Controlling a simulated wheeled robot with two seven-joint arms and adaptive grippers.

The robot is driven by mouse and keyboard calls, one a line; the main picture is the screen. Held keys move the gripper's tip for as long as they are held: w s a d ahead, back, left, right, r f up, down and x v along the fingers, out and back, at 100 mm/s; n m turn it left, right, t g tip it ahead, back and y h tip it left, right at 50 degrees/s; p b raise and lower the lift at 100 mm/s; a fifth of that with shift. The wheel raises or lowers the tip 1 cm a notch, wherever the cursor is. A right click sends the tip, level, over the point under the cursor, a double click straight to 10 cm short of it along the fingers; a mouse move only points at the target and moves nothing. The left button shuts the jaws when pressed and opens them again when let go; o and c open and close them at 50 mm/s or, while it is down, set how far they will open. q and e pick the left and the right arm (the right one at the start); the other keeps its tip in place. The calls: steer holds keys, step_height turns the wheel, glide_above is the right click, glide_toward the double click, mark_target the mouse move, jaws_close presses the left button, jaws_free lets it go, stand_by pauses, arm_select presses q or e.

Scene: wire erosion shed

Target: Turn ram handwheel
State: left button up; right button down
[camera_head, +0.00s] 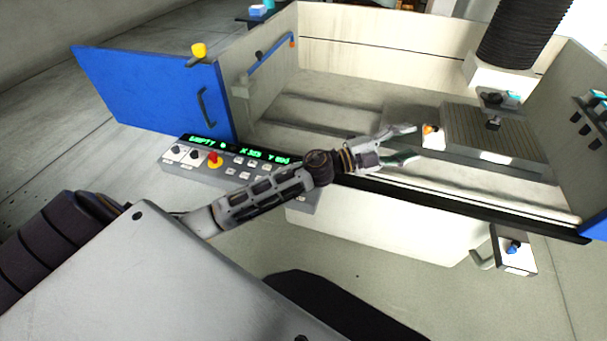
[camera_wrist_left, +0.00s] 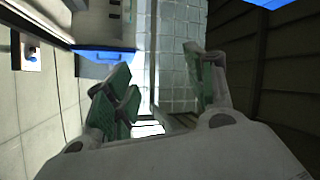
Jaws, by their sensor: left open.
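My left gripper (camera_head: 412,144) reaches over the front edge of the machine's open tank (camera_head: 330,105). Its fingers are spread and nothing shows between them. In the left wrist view its green-padded fingers (camera_wrist_left: 160,92) are also apart, with a pale tiled surface behind them. A black bellows ram (camera_head: 524,32) hangs over the tank at the upper right. I cannot clearly make out a handwheel in either view. My right gripper is not in view.
A small white block with an orange knob (camera_head: 431,129) sits just beyond the fingertips, by a ribbed table (camera_head: 490,130). A blue door (camera_head: 150,92) stands open at left. A bracket with a blue knob (camera_head: 513,247) projects at front right.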

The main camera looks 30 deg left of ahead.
arm_select(q)
steer(key=s+d+f+m+g, duration=0.3)
steer(key=s+f+m+g, duration=0.1)
steer(key=m+g, duration=0.5)
steer(key=a+f+m+g+y, duration=0.2)
steer(key=a+f+g+y, duration=0.15)
steer(key=a+f, duration=0.3)
steer(key=a+n+g+y, duration=0.1)
steer(key=a+y, duration=1)
steer(key=a, duration=1.3)
steer(key=shift+f+n, duration=0.2)
steer(key=shift+n, duration=0.1)
steer(key=shift+w+f+g, duration=0.1)
steer(key=shift+f+g, duration=0.05)
steer(key=shift+g, duration=0.1)
step_height(320, 180, down, 14)
steer(key=shift+r+p, duration=0.25)
steer(key=shift+p, duration=0.6)
